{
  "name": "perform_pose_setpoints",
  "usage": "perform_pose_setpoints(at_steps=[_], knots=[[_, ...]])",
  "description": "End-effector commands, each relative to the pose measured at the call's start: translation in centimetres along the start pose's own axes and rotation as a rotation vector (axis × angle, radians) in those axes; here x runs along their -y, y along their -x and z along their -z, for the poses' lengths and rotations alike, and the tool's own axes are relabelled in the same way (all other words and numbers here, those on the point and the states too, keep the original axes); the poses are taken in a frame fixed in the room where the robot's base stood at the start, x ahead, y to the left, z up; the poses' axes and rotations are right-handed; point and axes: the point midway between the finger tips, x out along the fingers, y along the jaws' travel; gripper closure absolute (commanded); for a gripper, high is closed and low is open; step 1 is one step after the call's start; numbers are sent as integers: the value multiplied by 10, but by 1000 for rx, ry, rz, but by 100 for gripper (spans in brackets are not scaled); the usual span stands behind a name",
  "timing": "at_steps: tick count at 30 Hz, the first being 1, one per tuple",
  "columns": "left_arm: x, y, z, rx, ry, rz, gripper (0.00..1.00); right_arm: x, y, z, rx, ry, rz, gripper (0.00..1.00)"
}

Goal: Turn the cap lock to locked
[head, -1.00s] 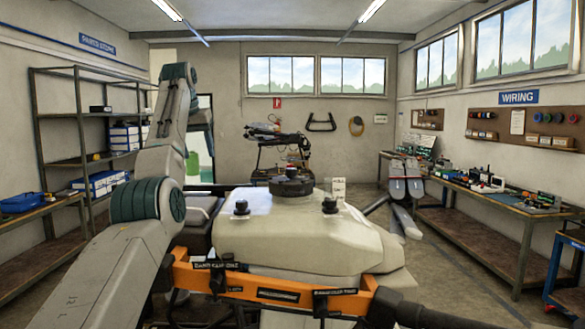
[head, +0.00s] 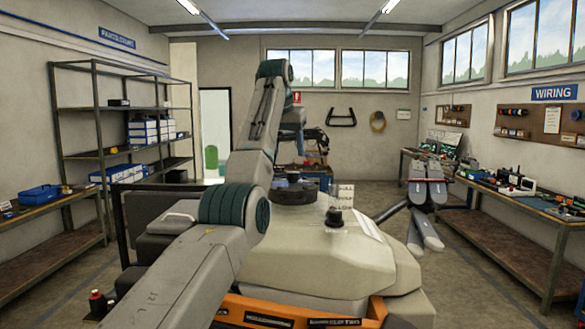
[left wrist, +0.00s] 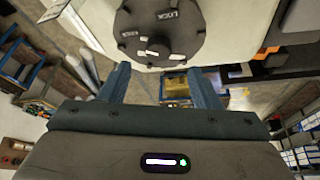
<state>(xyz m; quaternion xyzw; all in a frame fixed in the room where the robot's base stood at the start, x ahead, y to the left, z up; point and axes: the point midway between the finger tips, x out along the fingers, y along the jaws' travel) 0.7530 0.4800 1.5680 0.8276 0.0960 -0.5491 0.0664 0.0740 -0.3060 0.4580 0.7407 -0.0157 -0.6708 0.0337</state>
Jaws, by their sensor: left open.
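The spray drone's pale tank (head: 300,255) fills the lower middle of the head view. The round black cap (head: 288,195) sits on top of it, partly hidden by my left arm. The left wrist view shows the cap (left wrist: 165,28) from above, with a raised grip across it and white marks; one reads like LOCK, another is too small to read surely. My left gripper (left wrist: 158,72) is open and empty. Its two blue fingers are spread just below the cap in that view, apart from it. In the head view my left gripper (head: 294,150) is beyond the cap, mostly hidden. My right gripper is not seen.
A small black knob (head: 335,216) and a white label card (head: 345,193) stand on the tank right of the cap. An orange frame bar (head: 260,312) runs along the front. Grey folded drone arms (head: 427,190) lie at the right. Shelves (head: 120,130) and benches line the walls.

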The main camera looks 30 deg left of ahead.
Motion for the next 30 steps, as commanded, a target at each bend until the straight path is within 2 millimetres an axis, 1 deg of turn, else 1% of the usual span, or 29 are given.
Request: perform_pose_setpoints(at_steps=[1,3,6,8,9,13,15,17,20,22,27,29,30], knots=[[0,1,3,1,0,2,43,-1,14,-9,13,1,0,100],[0,-6,3,2,0,1,43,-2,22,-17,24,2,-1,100],[0,-15,3,2,0,2,43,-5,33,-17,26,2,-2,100],[0,-20,2,2,-1,1,43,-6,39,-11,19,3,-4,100],[0,-31,1,5,0,2,43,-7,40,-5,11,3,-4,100],[0,-51,1,2,0,1,43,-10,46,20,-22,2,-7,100],[0,-60,1,3,0,1,43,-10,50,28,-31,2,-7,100],[0,-66,1,2,0,1,43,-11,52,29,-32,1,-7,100],[0,-72,1,1,0,1,43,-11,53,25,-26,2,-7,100],[0,-75,0,0,0,0,43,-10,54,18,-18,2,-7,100],[0,-76,0,0,0,0,43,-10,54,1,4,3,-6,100],[0,-76,0,0,0,0,43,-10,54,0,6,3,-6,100],[0,-76,0,0,0,0,47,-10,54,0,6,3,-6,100]])
